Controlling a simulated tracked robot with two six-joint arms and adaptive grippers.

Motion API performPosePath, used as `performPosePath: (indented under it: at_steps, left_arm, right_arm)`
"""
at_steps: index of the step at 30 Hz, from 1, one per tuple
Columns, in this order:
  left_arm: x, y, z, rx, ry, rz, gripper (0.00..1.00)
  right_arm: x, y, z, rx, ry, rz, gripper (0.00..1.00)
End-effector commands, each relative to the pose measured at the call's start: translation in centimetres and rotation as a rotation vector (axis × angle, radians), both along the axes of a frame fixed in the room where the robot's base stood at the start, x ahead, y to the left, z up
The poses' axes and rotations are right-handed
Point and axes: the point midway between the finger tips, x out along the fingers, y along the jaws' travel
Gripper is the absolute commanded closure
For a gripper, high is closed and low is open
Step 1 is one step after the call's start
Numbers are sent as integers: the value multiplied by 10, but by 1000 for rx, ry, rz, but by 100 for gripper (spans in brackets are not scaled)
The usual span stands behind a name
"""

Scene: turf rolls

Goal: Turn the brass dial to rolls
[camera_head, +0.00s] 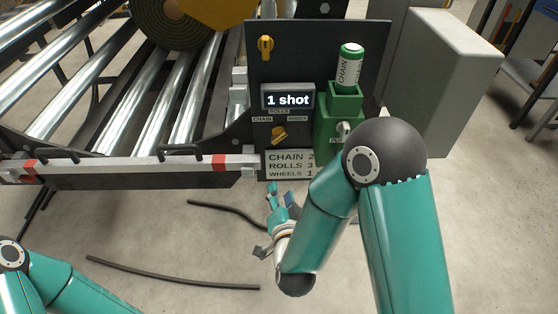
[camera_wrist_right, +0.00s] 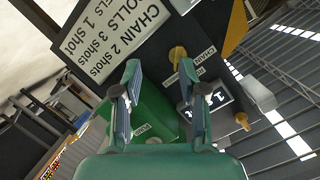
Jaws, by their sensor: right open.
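The brass dial (camera_head: 279,134) sits on the dark upright panel (camera_head: 330,50) under a display (camera_head: 288,97) reading "1 shot". Its handle slants from lower left to upper right. Labels around it read ROLLS above, CHAIN left and WHEELS right. My right gripper (camera_head: 272,222) is in front of and below the panel, open and empty. In the right wrist view its two fingers (camera_wrist_right: 160,72) are spread apart, with the dial (camera_wrist_right: 177,54) beyond them, apart from both. My left arm shows at the lower left; its gripper is out of frame.
A white sign (camera_head: 290,164) lists CHAIN 2, ROLLS 3, WHEELS 1. A green pump (camera_head: 338,112) with a bottle labelled CHAIN (camera_head: 348,68) stands right of the dial. Another brass knob (camera_head: 265,47) is above the display. Metal rollers (camera_head: 130,97) lie left; black hoses (camera_head: 170,275) lie on the floor.

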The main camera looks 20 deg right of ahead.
Motion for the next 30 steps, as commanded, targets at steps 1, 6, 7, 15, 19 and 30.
performPosePath:
  at_steps: [1,6,7,15,19,30]
  left_arm:
    - [0,0,-21,0,-1,0,100]
    - [0,0,-33,0,-1,0,100]
    - [0,0,-33,0,-1,0,100]
    - [0,0,-28,0,-1,-1,100]
    - [0,0,-26,0,-1,-1,100]
    - [0,0,-23,0,-1,0,100]
  right_arm:
    - [0,1,1,5,-79,-25,58]
    - [-3,-2,29,18,-230,-85,58]
    - [-3,-3,32,18,-241,-89,58]
    - [25,-13,37,19,-254,-98,58]
    - [51,-21,37,19,-254,-98,58]
    - [126,-42,36,18,-253,-96,58]
